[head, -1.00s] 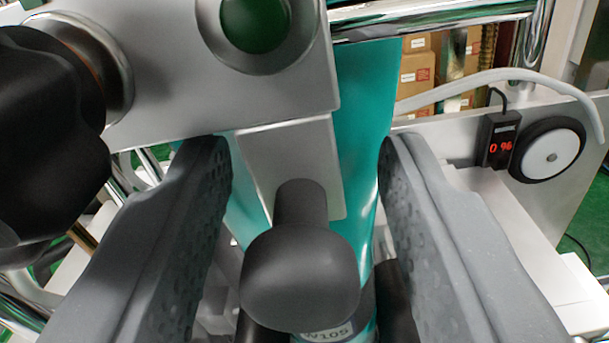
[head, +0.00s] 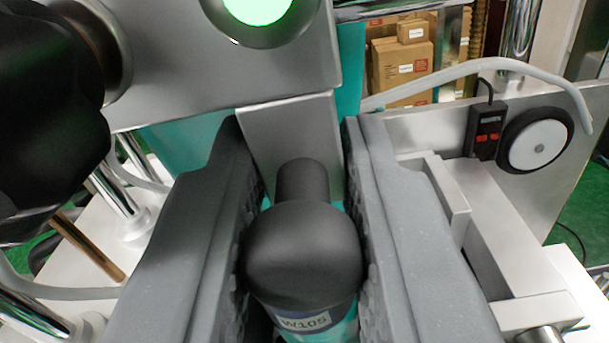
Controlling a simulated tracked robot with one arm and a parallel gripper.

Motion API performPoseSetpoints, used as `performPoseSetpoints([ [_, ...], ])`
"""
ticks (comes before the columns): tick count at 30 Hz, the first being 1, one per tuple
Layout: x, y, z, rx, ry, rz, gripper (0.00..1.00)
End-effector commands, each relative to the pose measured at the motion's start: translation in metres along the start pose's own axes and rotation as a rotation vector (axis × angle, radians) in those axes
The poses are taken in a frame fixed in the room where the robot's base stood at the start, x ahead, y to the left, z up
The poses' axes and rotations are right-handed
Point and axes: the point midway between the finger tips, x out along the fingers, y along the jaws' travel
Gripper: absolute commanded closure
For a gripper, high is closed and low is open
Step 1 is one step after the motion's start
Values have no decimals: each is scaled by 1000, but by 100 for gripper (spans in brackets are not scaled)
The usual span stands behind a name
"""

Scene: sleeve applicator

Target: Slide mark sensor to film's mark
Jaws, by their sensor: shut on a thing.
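The mark sensor is a grey metal block (head: 225,50) with a round lamp (head: 258,6) lit bright green. A flat grey bracket (head: 288,128) hangs below it and carries a black knob (head: 303,255). My gripper (head: 303,245) is shut on the black knob, one grey finger on each side of it. Teal film (head: 185,140) shows behind the block and bracket. A label reading W105 (head: 304,320) shows on a teal part below the knob. I cannot make out a mark on the film; the block and fingers hide much of it.
A large black knob (head: 45,120) stands close at the left. Cardboard boxes (head: 402,70) stand behind.

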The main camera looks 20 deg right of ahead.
Motion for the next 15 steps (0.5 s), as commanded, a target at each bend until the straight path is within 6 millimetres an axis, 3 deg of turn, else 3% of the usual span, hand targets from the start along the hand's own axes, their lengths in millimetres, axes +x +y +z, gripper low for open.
performPoseSetpoints([
  [2, 0, 0, 0, 0, 0, -1, 100],
  [3, 0, 0, 0, -1, 0, -1, 70],
  [4, 0, 0, 0, 0, 0, -1, 62],
  [15, -4, 0, 0, 0, 0, -1, 59],
])
